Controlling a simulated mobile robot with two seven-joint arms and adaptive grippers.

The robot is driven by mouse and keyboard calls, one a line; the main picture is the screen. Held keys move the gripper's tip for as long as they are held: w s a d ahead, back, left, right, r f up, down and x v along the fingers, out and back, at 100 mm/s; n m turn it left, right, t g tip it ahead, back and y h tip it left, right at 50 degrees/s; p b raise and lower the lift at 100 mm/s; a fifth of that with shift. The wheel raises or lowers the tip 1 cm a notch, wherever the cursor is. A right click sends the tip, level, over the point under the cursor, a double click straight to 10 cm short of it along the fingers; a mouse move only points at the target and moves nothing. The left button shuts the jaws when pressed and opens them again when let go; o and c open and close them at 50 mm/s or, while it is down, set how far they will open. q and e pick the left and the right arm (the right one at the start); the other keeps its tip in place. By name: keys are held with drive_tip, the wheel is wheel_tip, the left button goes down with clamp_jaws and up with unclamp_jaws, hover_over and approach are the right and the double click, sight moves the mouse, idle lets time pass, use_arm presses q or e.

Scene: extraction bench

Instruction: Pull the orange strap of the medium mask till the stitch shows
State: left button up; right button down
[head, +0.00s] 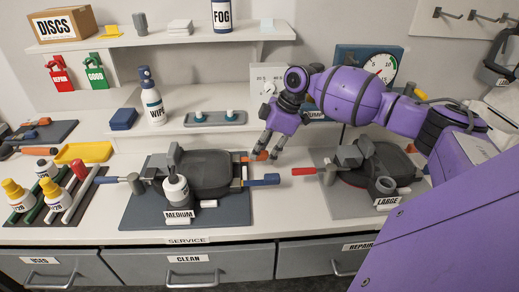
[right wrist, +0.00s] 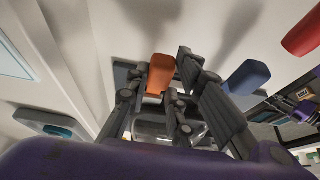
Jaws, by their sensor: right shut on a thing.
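The medium mask (head: 207,170) lies on its dark grey mat behind the MEDIUM label (head: 179,214). Its orange strap (head: 247,158) sticks out at the right side of the mask, above a blue-ended strap (head: 265,180). My right gripper (head: 266,151) reaches down from the right and is shut on the orange strap's end. In the right wrist view the orange end (right wrist: 160,72) sits between the fingers of my right gripper (right wrist: 163,70). No stitch can be made out on the strap.
The large mask (head: 385,165) lies on a mat to the right, with a red strap end (head: 303,171) towards the medium mask. A bottle rack (head: 75,210) is at the left. A shelf tray (head: 215,118) is behind.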

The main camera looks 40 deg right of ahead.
drive_tip(key=shift+s+d+r, duration=0.25)
drive_tip(key=shift+s+d, duration=0.2)
drive_tip(key=shift+d, duration=0.25)
drive_tip(key=shift+s+d+f, duration=0.1)
drive_tip(key=shift+s+d, duration=0.05)
drive_tip(key=shift+d, duration=0.1)
drive_tip(key=shift+f, duration=0.15)
drive_tip(key=c, duration=1.5)
unclamp_jaws()
use_arm(q)
drive_tip(key=shift+s+d+r, duration=0.1)
drive_tip(key=shift+s+r, duration=0.05)
drive_tip(key=shift+r, duration=0.25)
use_arm(e)
drive_tip(key=v, duration=1.2)
